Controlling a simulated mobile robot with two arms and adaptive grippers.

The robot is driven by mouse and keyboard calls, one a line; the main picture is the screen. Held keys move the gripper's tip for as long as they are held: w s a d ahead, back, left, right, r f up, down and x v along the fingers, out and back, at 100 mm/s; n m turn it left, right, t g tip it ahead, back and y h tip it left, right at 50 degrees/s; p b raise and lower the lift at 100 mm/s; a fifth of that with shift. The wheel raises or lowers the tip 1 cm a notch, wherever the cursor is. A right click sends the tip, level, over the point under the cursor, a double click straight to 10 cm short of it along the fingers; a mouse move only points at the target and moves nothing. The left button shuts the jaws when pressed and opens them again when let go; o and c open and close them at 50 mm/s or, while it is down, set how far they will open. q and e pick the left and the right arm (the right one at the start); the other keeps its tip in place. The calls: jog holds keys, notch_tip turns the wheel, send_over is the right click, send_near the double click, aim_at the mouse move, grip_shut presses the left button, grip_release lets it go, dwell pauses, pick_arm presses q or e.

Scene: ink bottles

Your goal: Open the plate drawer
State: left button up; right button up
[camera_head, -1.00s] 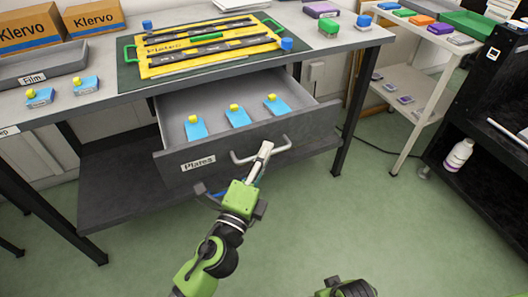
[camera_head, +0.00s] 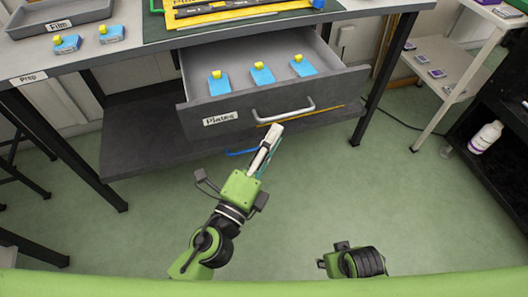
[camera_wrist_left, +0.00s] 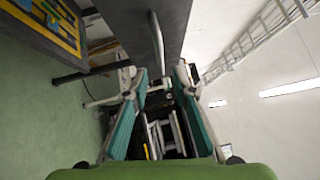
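The plate drawer (camera_head: 330,98), a grey drawer labelled "Plates", stands pulled out from under the table. Its metal bar handle (camera_head: 284,112) is on the front, and it also shows in the left wrist view (camera_wrist_left: 157,38). My left gripper (camera_head: 268,147) is just in front of and below the handle, apart from it. In the left wrist view its two teal-padded fingers (camera_wrist_left: 161,88) are spread with nothing between them. My right gripper (camera_head: 335,264) is low over the floor; its fingers are hidden.
Several blue plate boxes with yellow tops (camera_head: 262,73) lie in the drawer. A film tray (camera_head: 60,15) and more blue boxes (camera_head: 67,43) stand on the table (camera_head: 150,48). A white bottle (camera_head: 487,136) is on the right. The floor before the drawer is clear.

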pick_arm(q)
jog(key=shift+v, duration=2.1)
